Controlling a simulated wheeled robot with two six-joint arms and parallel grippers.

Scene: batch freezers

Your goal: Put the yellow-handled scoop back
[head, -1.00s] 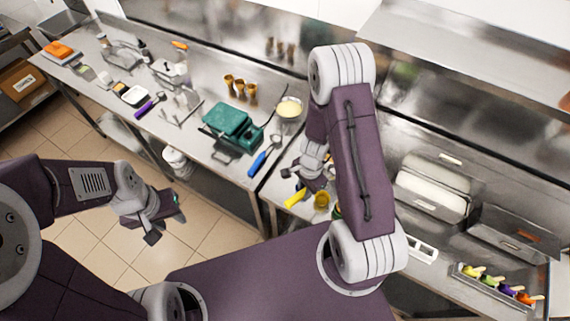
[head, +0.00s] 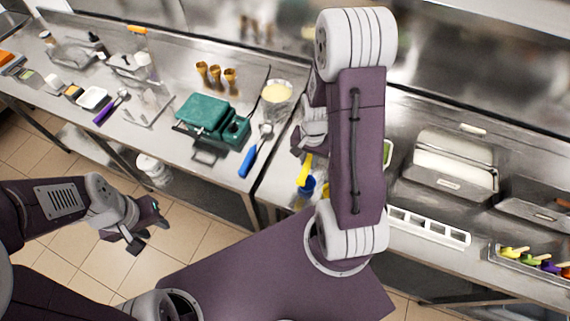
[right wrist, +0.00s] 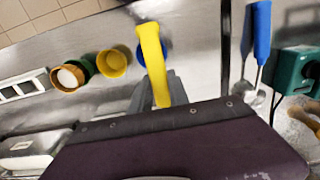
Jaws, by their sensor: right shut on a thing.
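The yellow-handled scoop (right wrist: 153,62) is in my right gripper (right wrist: 168,98); its yellow handle fills the middle of the right wrist view. In the head view the yellow handle (head: 304,172) points down from the right gripper (head: 306,150), which my own forearm partly covers. The scoop's head is hidden in both views. The handle's end overlaps a blue cup (right wrist: 140,52) in the picture; I cannot tell whether they touch. My left gripper (head: 147,228) is open and empty over the floor, left of the counter.
A yellow cup (right wrist: 112,63) and a brown cup (right wrist: 68,78) stand near the blue one. A white slotted holder (head: 430,228) and a tray (head: 494,258) with several coloured pieces are at right.

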